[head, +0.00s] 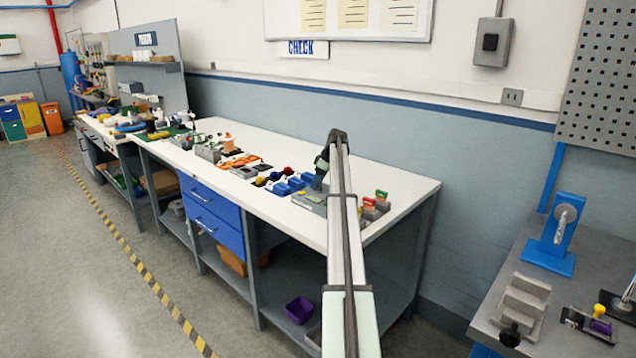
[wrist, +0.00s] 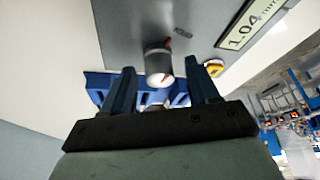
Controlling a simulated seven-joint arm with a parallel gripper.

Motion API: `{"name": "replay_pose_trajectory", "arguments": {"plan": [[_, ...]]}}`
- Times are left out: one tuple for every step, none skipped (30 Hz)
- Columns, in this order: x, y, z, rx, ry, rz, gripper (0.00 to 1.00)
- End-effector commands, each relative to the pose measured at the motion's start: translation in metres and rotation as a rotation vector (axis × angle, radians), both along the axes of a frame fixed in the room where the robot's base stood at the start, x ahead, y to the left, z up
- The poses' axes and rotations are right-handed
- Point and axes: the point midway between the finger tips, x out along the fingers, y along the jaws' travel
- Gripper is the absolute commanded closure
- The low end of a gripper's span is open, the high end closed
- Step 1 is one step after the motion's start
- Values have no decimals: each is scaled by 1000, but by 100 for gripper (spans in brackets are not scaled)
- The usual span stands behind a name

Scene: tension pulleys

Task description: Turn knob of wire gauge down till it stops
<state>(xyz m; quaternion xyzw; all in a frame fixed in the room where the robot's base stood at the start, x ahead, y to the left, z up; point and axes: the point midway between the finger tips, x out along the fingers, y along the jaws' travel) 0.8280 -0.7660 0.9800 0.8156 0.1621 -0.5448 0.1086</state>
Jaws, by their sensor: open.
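The wire gauge (wrist: 195,18) shows in the wrist view as a grey panel with a pale display (wrist: 247,24) reading 1.04. Its knob (wrist: 158,60) is a short grey cylinder with a light end face and a red mark. My gripper (wrist: 161,68) is open, with one blue-grey finger on each side of the knob and a visible gap at both sides. I cannot tell how deep the knob sits between the fingers. In the head view my gripper (head: 320,172) is over the bench near a grey box (head: 310,202), which seems to be the gauge; the knob is hidden there.
Blue bins (head: 285,187) stand left of the gripper on the white bench (head: 395,185). Small blocks with coloured tops (head: 375,203) stand to its right. A yellow-topped part (wrist: 214,67) is near the right finger. Another grey bench (head: 590,240) is at the far right.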

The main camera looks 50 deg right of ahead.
Motion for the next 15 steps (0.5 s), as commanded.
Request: {"name": "replay_pose_trajectory", "arguments": {"plan": [[1,1,-3,0,0,0,40],[1,1,-4,1,0,0,40],[1,1,-5,1,0,0,40],[2,1,-5,1,0,0,40],[2,1,-5,1,0,0,40],[2,1,-6,1,0,0,40],[2,1,-6,0,0,0,40],[2,1,-6,0,0,0,40],[2,1,-6,0,0,0,40],[2,1,-6,0,0,0,40],[2,1,-5,0,0,0,40],[2,1,-5,0,0,0,41],[2,1,-5,0,0,0,44],[2,1,-5,0,0,0,47],[2,1,-5,0,0,0,51]]}}
